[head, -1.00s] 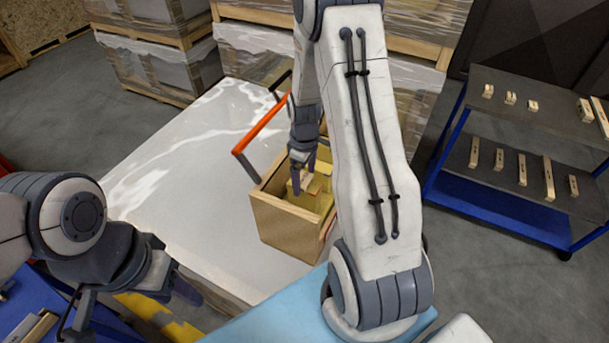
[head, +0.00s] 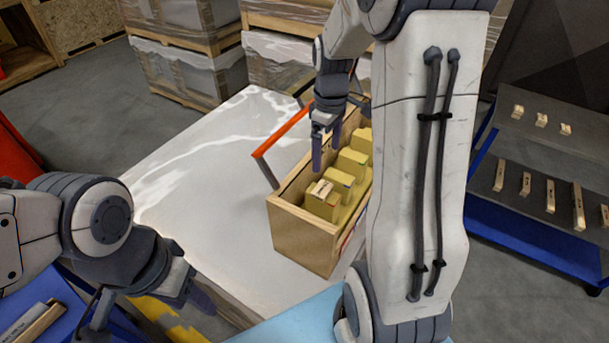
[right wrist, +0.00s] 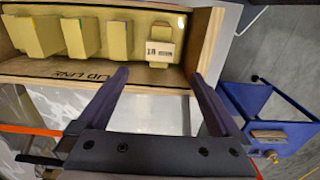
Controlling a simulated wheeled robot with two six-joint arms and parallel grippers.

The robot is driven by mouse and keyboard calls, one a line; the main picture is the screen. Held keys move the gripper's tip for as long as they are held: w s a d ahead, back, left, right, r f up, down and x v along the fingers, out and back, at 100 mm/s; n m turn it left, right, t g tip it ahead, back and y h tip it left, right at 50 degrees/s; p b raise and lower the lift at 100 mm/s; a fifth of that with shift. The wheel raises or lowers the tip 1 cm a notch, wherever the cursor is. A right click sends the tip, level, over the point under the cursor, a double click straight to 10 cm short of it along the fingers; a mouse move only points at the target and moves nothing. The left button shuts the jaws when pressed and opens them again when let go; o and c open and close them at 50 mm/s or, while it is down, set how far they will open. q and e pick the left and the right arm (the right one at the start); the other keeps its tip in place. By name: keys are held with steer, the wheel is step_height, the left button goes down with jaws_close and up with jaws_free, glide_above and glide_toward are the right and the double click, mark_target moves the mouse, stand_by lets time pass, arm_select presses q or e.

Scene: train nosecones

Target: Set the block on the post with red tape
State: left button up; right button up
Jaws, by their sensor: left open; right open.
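A small pale wooden block (head: 321,189) with dark print lies on top of the nearest yellow post (head: 321,207) in a wooden box (head: 303,238). In the right wrist view the block (right wrist: 159,51) is on the rightmost post (right wrist: 158,32). My left gripper (head: 148,306) is open and empty at lower left, away from the box.
A blue-framed rack (head: 540,240) with wooden pieces stands at right.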

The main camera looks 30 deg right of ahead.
steer(key=s+a+r, duration=0.2)
steer(key=s+a, duration=0.2)
steer(key=a, duration=0.6)
steer(key=s+a+r, duration=0.1)
steer(key=s+a, duration=0.3)
steer(key=a, duration=0.5)
steer(key=s+a, duration=0.3)
steer(key=s, duration=0.3)
steer(key=s+a+n+y, duration=0.1)
steer(key=s+a, duration=0.2)
steer(key=s, duration=0.4)
steer(key=shift+a, duration=0.3)
